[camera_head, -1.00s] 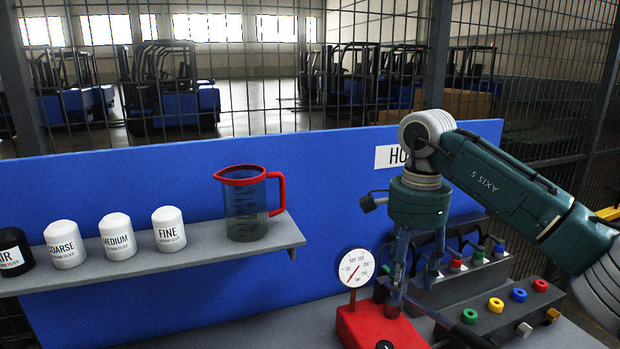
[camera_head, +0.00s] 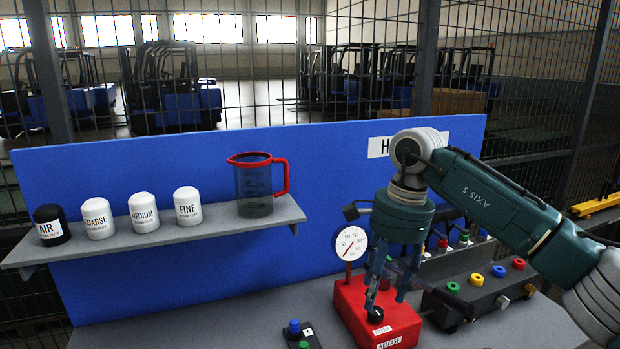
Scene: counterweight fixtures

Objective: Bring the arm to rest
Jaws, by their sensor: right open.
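My right arm (camera_head: 500,195) comes in from the right, dark teal and marked "AXIS 5". Its gripper (camera_head: 386,302) points down, open, with its two blue-grey fingers apart and nothing seen between them. The fingers overlap the red box (camera_head: 350,298) in the picture. The left fingertip shows right by the black knob (camera_head: 376,316) on the box; I cannot tell whether they touch. A white round gauge (camera_head: 351,243) stands on the box. My left gripper is not in view.
A grey shelf (camera_head: 150,240) on a blue panel (camera_head: 130,175) holds a red-rimmed jug (camera_head: 255,188) and several labelled cylinders. A small switch box (camera_head: 303,336) sits at the front. Wire mesh stands behind.

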